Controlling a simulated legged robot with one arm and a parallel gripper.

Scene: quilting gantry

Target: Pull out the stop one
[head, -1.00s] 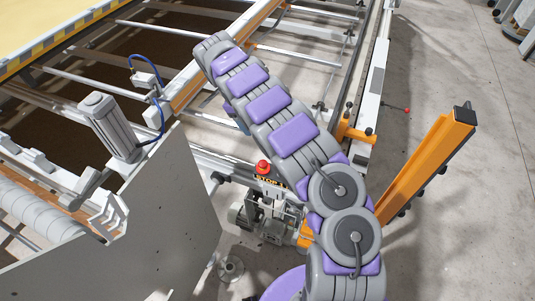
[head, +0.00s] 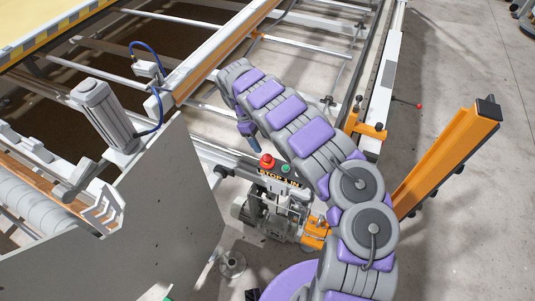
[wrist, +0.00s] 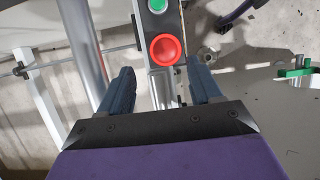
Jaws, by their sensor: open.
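The red stop button (head: 267,161) sits on a small control box with a label reading "STOP" and more letters, on the gantry frame. A green button (head: 286,169) is beside it. In the wrist view the red button (wrist: 167,49) lies ahead of and between my open fingers, with the green button (wrist: 157,5) beyond it. My gripper (wrist: 160,88) is open and empty, its two blue fingers apart and short of the red button. In the head view the gripper (head: 254,143) hangs just above and left of the button, partly hidden by my arm.
A grey plate (head: 170,215) stands left of the control box. An orange post (head: 446,155) rises at the right. A motor unit (head: 262,212) is below the box. Gantry rails (head: 205,75) run behind.

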